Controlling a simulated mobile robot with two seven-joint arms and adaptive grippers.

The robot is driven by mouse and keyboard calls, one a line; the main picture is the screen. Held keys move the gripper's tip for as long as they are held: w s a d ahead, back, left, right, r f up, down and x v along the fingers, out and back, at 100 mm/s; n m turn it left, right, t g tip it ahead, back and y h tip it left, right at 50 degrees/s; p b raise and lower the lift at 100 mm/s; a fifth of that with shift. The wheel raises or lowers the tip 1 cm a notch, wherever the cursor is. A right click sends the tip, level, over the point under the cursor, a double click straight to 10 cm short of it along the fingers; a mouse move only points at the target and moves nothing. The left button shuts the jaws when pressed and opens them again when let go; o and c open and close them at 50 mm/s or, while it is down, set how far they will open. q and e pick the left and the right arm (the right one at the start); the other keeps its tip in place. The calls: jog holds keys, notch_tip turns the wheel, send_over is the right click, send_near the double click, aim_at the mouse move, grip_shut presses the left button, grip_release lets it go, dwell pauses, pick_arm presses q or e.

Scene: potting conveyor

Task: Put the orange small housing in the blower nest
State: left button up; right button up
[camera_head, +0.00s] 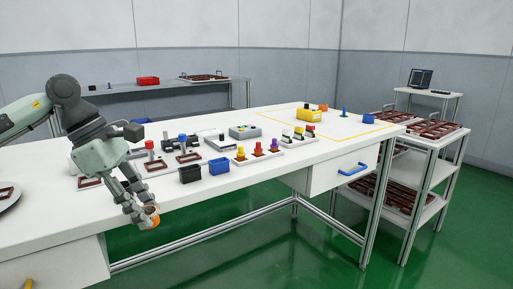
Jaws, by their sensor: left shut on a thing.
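My left gripper (147,213) reaches in from the left and points down. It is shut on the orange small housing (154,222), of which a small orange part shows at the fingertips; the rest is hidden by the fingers. In the picture they overlap the front edge of the white table (250,193). Several brown frame-like nests lie behind the gripper, one at the left (90,183), one with a red-topped post (155,166) and one with a blue-topped post (188,158). I cannot tell which is the blower nest. My right gripper is out of view.
A black bin (190,175) and a blue bin (219,167) stand right of the gripper. Behind them are a grey box (245,132) and stands with coloured parts (258,150). A yellow container (309,115) is farther right. The table's front right strip is clear.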

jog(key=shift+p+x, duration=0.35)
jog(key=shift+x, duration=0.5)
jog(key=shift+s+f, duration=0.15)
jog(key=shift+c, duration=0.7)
pick_arm(q)
jog(key=s+d+f+m+g+y, duration=0.1)
jog(key=s+f+m+g, duration=0.1)
jog(key=f+m, duration=0.5)
jog(key=s+d+f+m+g+y, duration=0.1)
jog(key=s+f+m+g+y, duration=0.1)
jog(key=f+m, duration=0.5)
jog(key=s+m+g, duration=0.1)
jog(key=m, duration=0.3)
jog(key=shift+d+m+g+y, duration=0.3)
jog(key=shift+d+m, duration=0.05)
jog(key=shift+m, duration=0.05)
